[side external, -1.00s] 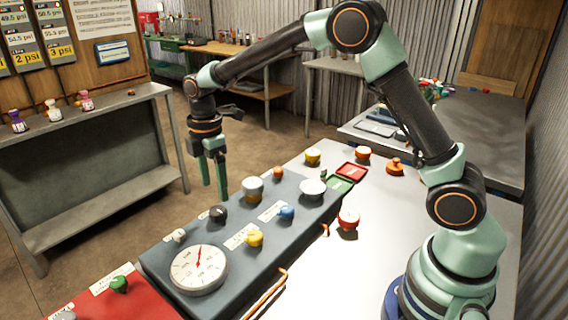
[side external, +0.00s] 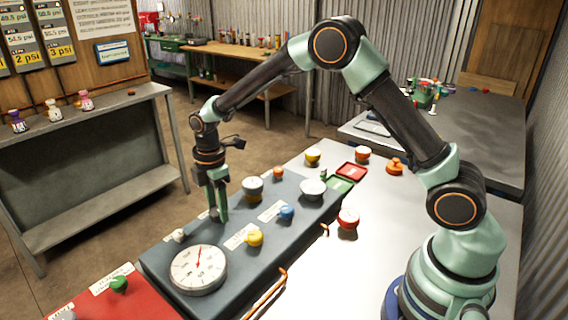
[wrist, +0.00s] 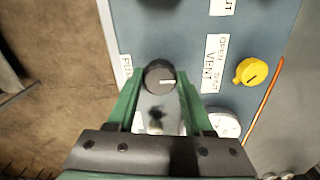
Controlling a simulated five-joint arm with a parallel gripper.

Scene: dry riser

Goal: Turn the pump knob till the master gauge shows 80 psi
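The pump knob is a dark round knob (wrist: 160,77) with a white pointer line, seen between my fingertips in the wrist view. In the side view my gripper (side external: 218,215) is lowered over it and mostly hides it. My gripper (wrist: 161,82) is open, with one green finger on each side of the knob; whether they touch it I cannot tell. The master gauge (side external: 198,270) is a white dial with a red needle pointing nearly straight up; its numbers are too small to read.
A yellow knob (side external: 254,238), with a vent label beside it in the wrist view, and a blue knob (side external: 286,212) are on the grey panel (side external: 160,262). A white knob (side external: 179,235) sits near the gauge.

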